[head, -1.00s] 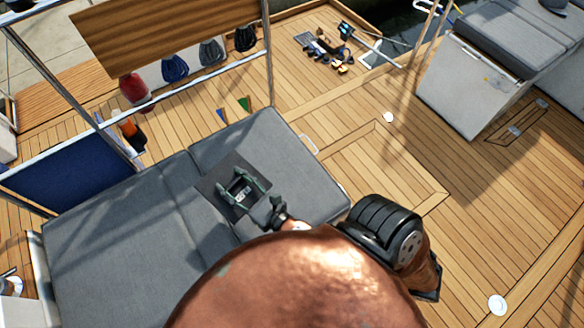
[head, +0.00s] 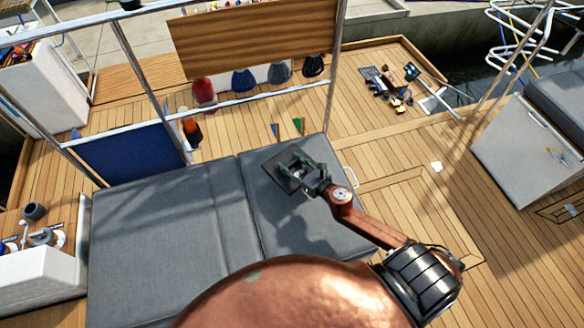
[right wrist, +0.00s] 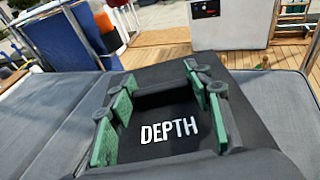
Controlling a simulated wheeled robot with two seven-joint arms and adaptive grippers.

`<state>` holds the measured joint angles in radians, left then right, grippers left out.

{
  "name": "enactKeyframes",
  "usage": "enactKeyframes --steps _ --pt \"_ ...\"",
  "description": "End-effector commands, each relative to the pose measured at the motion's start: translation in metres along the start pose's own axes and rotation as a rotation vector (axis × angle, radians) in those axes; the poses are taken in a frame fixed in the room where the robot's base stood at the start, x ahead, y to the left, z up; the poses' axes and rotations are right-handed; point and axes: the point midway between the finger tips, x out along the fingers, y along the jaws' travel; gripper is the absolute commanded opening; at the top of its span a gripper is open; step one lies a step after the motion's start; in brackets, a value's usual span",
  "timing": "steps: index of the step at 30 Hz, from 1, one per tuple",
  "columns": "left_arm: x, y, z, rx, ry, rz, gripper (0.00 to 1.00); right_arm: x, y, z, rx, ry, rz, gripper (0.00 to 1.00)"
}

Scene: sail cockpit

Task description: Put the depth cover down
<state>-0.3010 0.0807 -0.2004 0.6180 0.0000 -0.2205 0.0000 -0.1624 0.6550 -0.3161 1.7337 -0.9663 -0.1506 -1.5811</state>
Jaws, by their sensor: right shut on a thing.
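The depth cover is a dark, square, flat piece. In the right wrist view the cover (right wrist: 170,133) shows white letters reading DEPTH between green finger pads. In the head view the cover (head: 283,177) is over the far right part of the grey cushioned seat (head: 160,225). My right gripper (head: 298,163) is shut on it. A shadow falls on the cushion nearer me, so the cover seems held above the seat, but I cannot tell how high. My left gripper is not in view.
A metal rail frame with a wooden board (head: 255,42) stands behind the seat. Small tools (head: 388,88) lie on the deck at the back. The seat's left part is clear.

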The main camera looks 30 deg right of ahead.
Motion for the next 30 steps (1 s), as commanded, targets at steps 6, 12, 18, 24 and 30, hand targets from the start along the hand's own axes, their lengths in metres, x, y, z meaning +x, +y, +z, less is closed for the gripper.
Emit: enactKeyframes --steps 6,12,18,24,30 --pt "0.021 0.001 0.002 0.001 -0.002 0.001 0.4 0.039 -0.025 -0.031 0.004 0.001 -0.002 0.17" --pt "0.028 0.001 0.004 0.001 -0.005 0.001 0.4 0.056 -0.036 -0.044 0.001 -0.001 0.001 0.17" --pt "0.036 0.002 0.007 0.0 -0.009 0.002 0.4 0.068 -0.042 -0.06 0.004 0.001 0.0 0.17" --pt "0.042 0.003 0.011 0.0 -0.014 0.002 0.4 0.072 -0.042 -0.082 0.003 -0.001 0.001 0.17" --pt "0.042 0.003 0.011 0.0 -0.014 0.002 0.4 0.072 -0.042 -0.081 0.0 -0.002 0.001 0.17"
